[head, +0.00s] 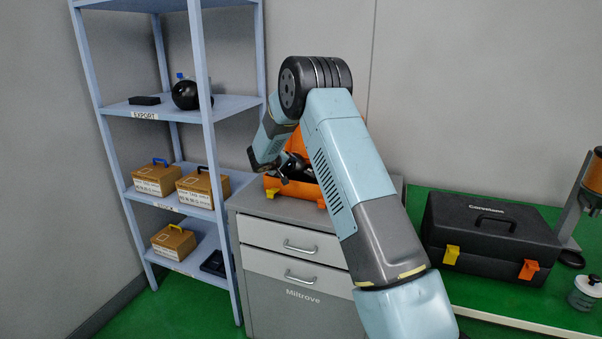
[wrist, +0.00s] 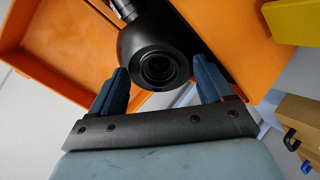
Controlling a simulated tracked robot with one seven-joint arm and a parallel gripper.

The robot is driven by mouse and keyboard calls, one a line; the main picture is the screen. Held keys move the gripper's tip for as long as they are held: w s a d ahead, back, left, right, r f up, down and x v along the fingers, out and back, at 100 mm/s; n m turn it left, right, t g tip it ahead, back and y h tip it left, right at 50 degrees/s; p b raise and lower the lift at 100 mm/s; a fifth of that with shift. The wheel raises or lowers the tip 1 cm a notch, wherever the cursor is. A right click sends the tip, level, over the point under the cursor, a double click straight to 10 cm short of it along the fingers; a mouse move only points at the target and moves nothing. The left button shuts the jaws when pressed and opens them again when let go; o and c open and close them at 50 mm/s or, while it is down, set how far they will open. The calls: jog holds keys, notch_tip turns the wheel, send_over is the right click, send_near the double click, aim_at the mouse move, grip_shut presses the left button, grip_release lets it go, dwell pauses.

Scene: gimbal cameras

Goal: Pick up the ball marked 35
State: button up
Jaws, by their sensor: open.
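A round black ball-shaped body (wrist: 138,50) with a ringed, lens-like face lies in the orange case (wrist: 75,55) in the wrist view. My gripper (wrist: 160,78) is open, with one blue finger at each side of the ball's near end. I cannot tell whether the fingers touch it. No number 35 is readable on it. In the head view my gripper (head: 287,168) is at the orange case (head: 300,190) on the grey cabinet, and the ball there is mostly hidden.
The blue shelf rack (head: 205,70) at left holds several brown boxes (head: 157,177). The grey drawer cabinet (head: 295,215) stands beside it. A black toolbox (head: 487,235) and a small jar (head: 585,292) are on the green bench at right.

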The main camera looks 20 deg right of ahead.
jog(key=shift+w+d+f, duration=0.1)
jog(key=shift+w, duration=0.1)
grip_shut()
dwell(0.6)
